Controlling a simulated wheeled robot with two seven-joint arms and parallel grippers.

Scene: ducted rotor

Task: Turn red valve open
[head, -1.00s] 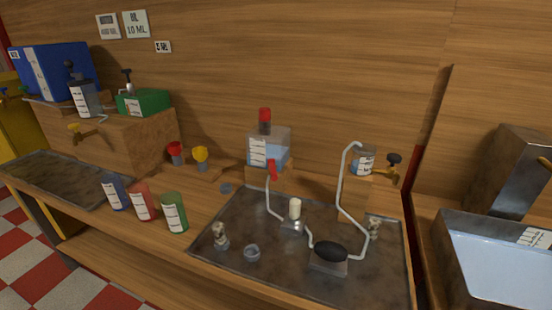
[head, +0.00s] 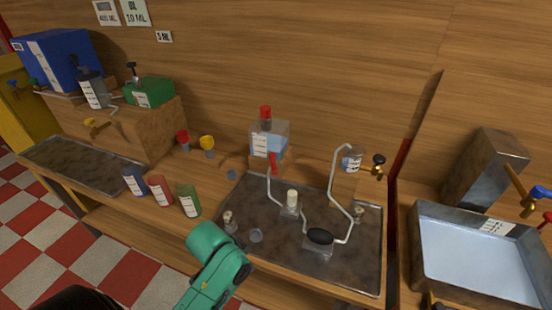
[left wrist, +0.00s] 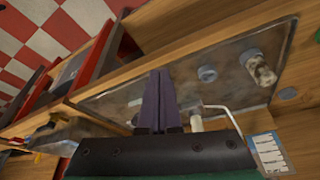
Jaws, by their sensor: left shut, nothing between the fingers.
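Two red valve handles show in the head view. One red handle (head: 273,163) is at the front of the clear tank (head: 284,137) of blue liquid, above a white tube. Another red handle (head: 547,217) is at the far right edge beside the sink, partly cut off. In the left wrist view my left gripper (left wrist: 160,76) is shut and empty, its dark purple fingers over the metal tray (left wrist: 183,68). The fingers hold neither handle. A teal link of my arm (head: 215,255) is at the bottom of the head view. My right gripper does not show.
In the head view, the tray (head: 350,272) holds tubing, a black bulb (head: 320,236) and small fittings. Blue, red and green cups (head: 188,200) stand left of it. A sink basin (head: 475,245) with a blue-handled tap (head: 540,191) is at right.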

